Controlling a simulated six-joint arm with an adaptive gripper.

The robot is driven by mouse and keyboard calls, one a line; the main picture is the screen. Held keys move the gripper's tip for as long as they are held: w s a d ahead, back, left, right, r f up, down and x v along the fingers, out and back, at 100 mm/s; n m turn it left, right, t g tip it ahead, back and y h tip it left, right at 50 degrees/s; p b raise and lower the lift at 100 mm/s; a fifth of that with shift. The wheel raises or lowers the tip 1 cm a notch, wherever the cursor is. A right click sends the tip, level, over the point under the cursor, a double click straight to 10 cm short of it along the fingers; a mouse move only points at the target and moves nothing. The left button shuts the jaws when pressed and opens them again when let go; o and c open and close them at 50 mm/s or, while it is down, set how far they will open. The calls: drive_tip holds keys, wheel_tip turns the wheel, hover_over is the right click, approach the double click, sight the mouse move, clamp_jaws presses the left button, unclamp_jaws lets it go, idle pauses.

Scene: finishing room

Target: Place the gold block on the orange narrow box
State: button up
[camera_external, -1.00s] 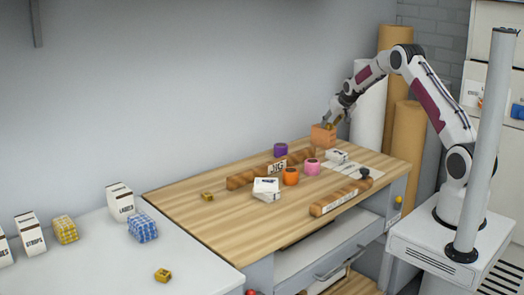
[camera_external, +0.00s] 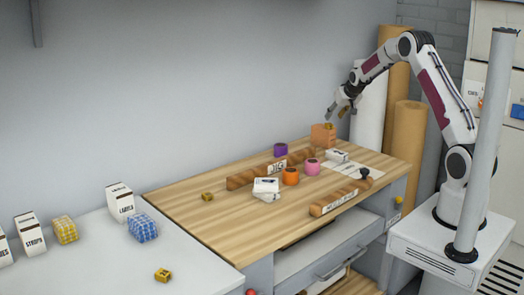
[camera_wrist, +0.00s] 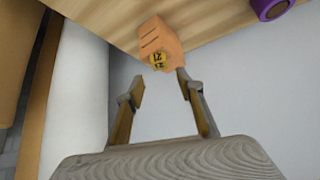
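The orange narrow box (camera_external: 322,137) stands upright at the back right of the wooden table. The gold block (camera_external: 328,126) rests on top of it. In the wrist view the gold block (camera_wrist: 157,59), with dark markings, sits at the near end of the orange box (camera_wrist: 160,38). My gripper (camera_external: 334,113) is above the box, apart from the block. In the wrist view my gripper (camera_wrist: 160,82) is open, its fingers spread with nothing between them.
The wooden table (camera_external: 215,225) also holds a purple roll (camera_external: 280,149), an orange roll (camera_external: 290,176), a pink roll (camera_external: 312,167), white boxes (camera_external: 266,186) and another small gold piece (camera_external: 207,196). Tall rolls (camera_external: 407,142) stand to the right of the table.

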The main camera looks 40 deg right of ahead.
drive_tip(key=v, duration=0.6)
idle(0.9)
drive_tip(key=s+a+r+n+y, duration=0.1)
drive_tip(key=s+a+r, duration=0.5)
drive_tip(key=s+a, duration=0.35)
drive_tip(key=s+a+r+n+y, duration=0.1)
drive_tip(key=s+a+r, duration=0.65)
drive_tip(key=s, duration=0.25)
drive_tip(key=s+a+f+n, duration=0.1)
drive_tip(key=s+a, duration=0.2)
drive_tip(key=s, duration=0.5)
drive_tip(key=s+a+f+g, duration=0.1)
drive_tip(key=s+a, duration=0.3)
drive_tip(key=s, duration=0.4)
drive_tip(key=s+a+f+n+g+y, duration=0.1)
drive_tip(key=s+a, duration=0.2)
drive_tip(key=s, duration=0.6)
drive_tip(key=shift+a+f+n, duration=0.25)
drive_tip(key=shift+n, duration=0.05)
